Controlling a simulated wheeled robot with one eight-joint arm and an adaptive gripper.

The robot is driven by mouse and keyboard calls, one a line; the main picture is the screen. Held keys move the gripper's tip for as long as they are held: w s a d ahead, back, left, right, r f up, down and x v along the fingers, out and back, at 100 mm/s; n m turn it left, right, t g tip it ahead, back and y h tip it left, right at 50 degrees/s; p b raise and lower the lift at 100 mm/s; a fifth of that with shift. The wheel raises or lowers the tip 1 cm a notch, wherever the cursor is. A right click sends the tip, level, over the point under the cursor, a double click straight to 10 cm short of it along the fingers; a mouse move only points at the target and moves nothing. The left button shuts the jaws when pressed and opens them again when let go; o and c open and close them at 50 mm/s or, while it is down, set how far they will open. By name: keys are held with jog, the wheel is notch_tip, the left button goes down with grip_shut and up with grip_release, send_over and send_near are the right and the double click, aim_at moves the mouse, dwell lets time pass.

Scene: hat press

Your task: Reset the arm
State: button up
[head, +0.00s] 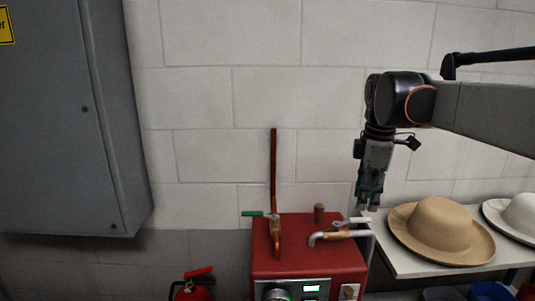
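My gripper (369,196) hangs pointing down at the end of my arm, which reaches in from the right. It is above and just behind the right side of the red machine (305,258), near the left end of the shelf. Its fingers are small and dark here, and I cannot tell whether they are open or shut. I see nothing hanging from them.
A tan hat (440,230) and a white hat (520,215) lie on the white shelf (400,262) at right. A grey cabinet (65,120) hangs at left. A fire extinguisher (193,288) stands below.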

jog(key=s+a+f+m+t+b, duration=0.2)
jog(key=s+f+m+b, duration=0.5)
jog(key=f, duration=0.9)
jog(key=s+a+f+m+t+b, duration=0.2)
jog(key=s+f+m+t+b, duration=0.2)
jog(key=s+f+m+b, duration=0.4)
jog(key=s+f+b, duration=0.3)
jog(key=s+f, duration=0.4)
jog(key=f, duration=0.1)
jog(key=shift+s+a, duration=0.2)
jog(key=shift+a, duration=0.2)
